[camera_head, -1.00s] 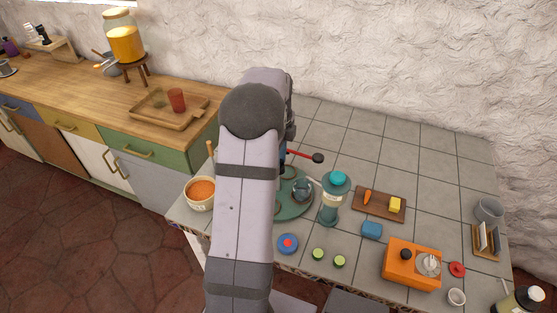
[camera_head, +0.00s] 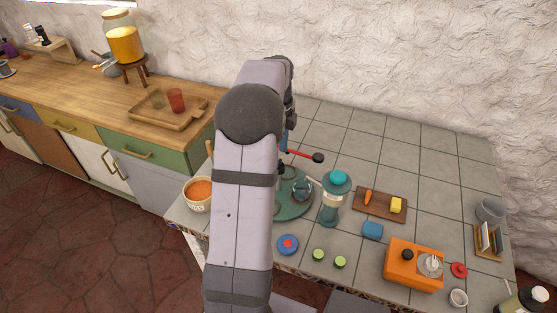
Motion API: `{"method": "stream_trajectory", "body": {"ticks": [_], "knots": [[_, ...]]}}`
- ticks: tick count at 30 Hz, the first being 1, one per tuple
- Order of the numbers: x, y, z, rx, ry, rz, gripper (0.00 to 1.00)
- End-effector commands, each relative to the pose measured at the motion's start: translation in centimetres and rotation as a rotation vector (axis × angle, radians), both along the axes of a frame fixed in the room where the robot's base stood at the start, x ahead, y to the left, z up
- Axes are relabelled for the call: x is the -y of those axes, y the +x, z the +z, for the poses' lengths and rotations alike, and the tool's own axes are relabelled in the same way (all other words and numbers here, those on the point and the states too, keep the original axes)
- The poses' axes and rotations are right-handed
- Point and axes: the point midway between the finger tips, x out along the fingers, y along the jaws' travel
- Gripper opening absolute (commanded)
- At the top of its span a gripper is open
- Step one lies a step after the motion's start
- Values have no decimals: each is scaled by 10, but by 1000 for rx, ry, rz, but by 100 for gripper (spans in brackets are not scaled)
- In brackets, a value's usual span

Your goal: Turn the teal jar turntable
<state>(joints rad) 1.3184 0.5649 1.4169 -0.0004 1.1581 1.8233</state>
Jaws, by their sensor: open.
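The teal turntable (camera_head: 293,211) is a round disc on the grey tiled counter, partly hidden on its left by my arm. A small grey-teal jug (camera_head: 301,189) stands on it. A tall jar with a bright teal lid (camera_head: 337,178) stands at its right edge; I cannot tell whether it is on the disc or just beside it. A red bar with a black knob (camera_head: 318,158) sticks out behind the disc, its left end near my arm. My gripper is hidden behind my own arm, so its contact with the turntable cannot be seen.
A bowl of orange food (camera_head: 198,194) is left of my arm. A cutting board (camera_head: 376,206), blue block (camera_head: 372,230), blue round item (camera_head: 288,244), cucumber slices (camera_head: 318,255) and orange box (camera_head: 413,266) lie right and front. The back tiles are clear.

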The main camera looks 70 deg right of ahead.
Motion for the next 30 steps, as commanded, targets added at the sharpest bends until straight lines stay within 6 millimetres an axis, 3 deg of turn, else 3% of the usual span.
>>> {"method": "stream_trajectory", "body": {"ticks": [10, 23, 26, 30], "knots": [[1, 0, 36, 0, -3, 0, 50], [-1, 3, 39, 0, -1, 6, 49], [-1, 9, 51, 7, -27, 18, 49], [-6, 19, 83, 24, -88, 42, 49]]}}
